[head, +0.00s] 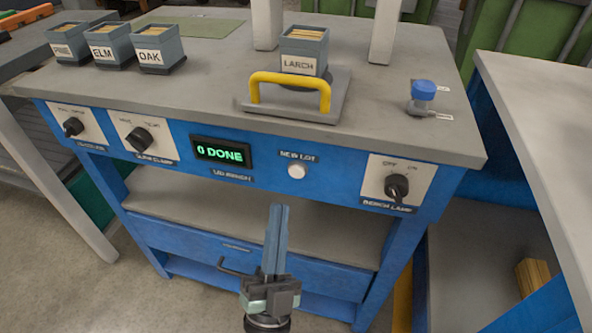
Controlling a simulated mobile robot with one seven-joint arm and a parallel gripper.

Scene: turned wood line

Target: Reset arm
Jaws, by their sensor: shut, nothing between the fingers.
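My gripper (278,215) is in the lower middle of the head view. Its two long blue-grey fingers are together and point up, with nothing between them. It is in front of the blue workbench, below the green "0 DONE" display (222,152) and the white NEW LOT button (296,171). It appears apart from the bench. The fingers cover part of the shelf and drawer front behind them.
The benchtop (210,88) bears bins marked ELM (103,54), OAK (149,58) and LARCH (299,65). LARCH stands behind a yellow handle (290,79). A blue knob (424,90) is at right. The drawer (200,252) looks shut. Another table (545,130) stands right.

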